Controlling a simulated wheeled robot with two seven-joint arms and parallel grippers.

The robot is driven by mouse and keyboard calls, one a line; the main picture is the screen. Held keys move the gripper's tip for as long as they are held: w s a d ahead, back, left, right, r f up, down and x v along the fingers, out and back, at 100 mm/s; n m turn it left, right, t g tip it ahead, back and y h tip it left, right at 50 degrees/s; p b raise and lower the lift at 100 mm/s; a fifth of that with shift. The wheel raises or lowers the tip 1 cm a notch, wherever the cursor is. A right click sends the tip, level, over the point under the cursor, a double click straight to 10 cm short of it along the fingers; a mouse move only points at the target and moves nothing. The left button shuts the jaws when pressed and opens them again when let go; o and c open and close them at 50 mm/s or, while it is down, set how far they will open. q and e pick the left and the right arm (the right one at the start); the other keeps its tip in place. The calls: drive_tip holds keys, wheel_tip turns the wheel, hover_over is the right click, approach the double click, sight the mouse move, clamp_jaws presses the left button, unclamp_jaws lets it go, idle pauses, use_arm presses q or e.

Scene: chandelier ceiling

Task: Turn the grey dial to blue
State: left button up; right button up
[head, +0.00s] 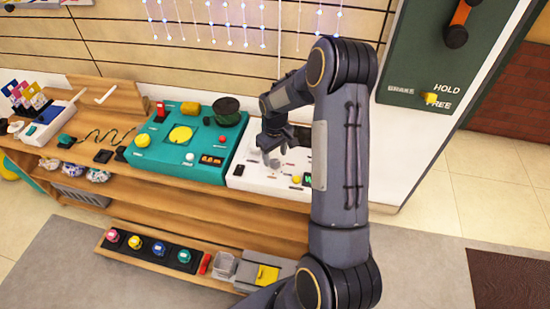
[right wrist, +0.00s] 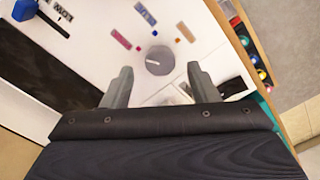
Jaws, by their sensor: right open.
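The grey dial (right wrist: 158,60) is a round knob with a pale pointer line, set on a white panel (right wrist: 95,45). My right gripper (right wrist: 160,72) is open, with one finger on each side of the dial in that view and nothing held. In the head view the right gripper (head: 267,152) hangs over the white panel (head: 243,172), close to the dial (head: 274,163). Contact cannot be told. My left gripper is not in view.
A teal panel (head: 150,153) with yellow and green controls stands left of the white panel on a wooden shelf (head: 150,195). A lower shelf holds several coloured knobs (head: 135,242). A green board (head: 430,50) stands to the right. A blue block (right wrist: 24,10) is at the wrist view's corner.

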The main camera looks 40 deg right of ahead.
sight(275, 162)
drive_tip(key=shift+r, duration=2.75)
